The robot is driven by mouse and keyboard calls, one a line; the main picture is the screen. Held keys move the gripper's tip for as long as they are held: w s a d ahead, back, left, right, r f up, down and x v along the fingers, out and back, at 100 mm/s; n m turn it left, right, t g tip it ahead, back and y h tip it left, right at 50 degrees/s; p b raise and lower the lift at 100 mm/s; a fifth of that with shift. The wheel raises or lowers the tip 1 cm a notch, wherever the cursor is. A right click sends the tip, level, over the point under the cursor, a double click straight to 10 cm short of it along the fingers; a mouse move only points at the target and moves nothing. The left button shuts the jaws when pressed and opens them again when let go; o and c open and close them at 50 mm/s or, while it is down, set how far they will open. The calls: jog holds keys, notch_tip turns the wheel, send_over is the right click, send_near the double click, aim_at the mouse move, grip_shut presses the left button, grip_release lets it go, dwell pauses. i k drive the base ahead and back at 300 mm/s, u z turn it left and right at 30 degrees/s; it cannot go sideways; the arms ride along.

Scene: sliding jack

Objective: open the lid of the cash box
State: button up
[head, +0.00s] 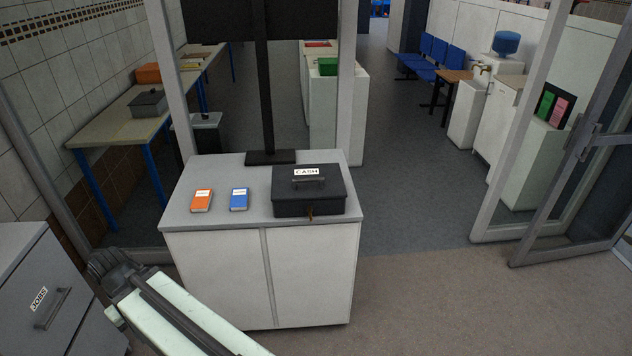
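The black cash box (309,192) sits on the right part of the grey top of a white cabinet. Its lid is down and bears a white CASH label and a handle. A small brass-coloured key or latch (309,215) shows at its front. My gripper (96,268) is at the lower left, at the end of my pale arm. It is left of the cabinet, well apart from the cash box. Its fingers are dark and small, and I cannot tell whether they are open or shut.
An orange book (201,201) and a blue book (239,200) lie left of the cash box. A black stand (270,157) rises behind them. A grey JOBS drawer unit (45,295) stands at the lower left. Floor right of the cabinet (261,265) is clear.

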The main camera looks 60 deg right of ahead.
aim_at(321, 180)
jog(key=z, duration=0.1)
jog(key=i, duration=1)
jog(key=u, duration=0.05)
